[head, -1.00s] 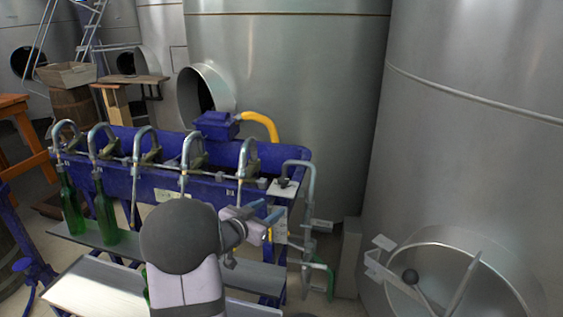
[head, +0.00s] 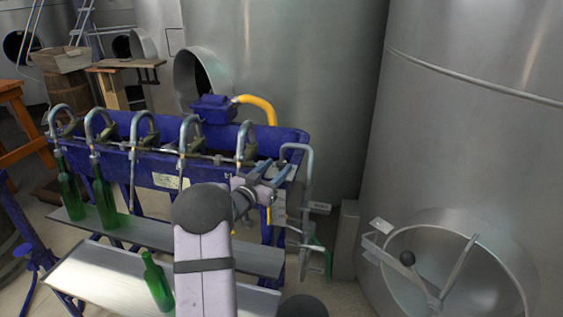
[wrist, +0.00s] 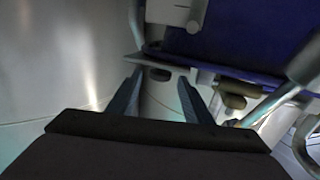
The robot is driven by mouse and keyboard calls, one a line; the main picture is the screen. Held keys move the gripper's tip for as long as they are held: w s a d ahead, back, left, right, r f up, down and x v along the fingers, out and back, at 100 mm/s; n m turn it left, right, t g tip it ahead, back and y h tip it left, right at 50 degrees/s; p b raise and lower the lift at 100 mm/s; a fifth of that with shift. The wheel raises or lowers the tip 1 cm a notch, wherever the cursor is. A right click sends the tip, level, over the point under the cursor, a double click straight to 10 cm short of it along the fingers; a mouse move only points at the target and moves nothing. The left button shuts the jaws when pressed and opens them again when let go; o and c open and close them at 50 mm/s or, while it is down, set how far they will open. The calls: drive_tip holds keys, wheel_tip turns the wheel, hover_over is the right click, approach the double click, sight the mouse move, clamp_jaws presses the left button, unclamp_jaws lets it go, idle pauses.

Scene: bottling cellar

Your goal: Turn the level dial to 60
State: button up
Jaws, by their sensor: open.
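My gripper (head: 270,170) is open at the right end of the blue bottle filler (head: 285,138). In the wrist view my gripper (wrist: 161,76) shows two blue-grey fingers standing apart. A second brown part (wrist: 233,101) lies to the right of the right finger. No scale or number is readable, so I cannot tell which part is the level dial or its setting. In the head view my gripper and arm hide much of that end.
Grey curved pipes (head: 305,180) run down the filler's right end, close to my gripper. Green bottles (head: 104,195) stand on the shelf to the left, and another bottle (head: 157,283) is lower down. Large steel tanks (head: 300,75) stand behind and right.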

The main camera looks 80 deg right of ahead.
sight(279, 165)
drive_tip(key=shift+p+x, duration=0.4)
drive_tip(key=shift+x, duration=1.45)
drive_tip(key=shift+c, duration=0.7)
drive_tip(key=c, duration=0.9)
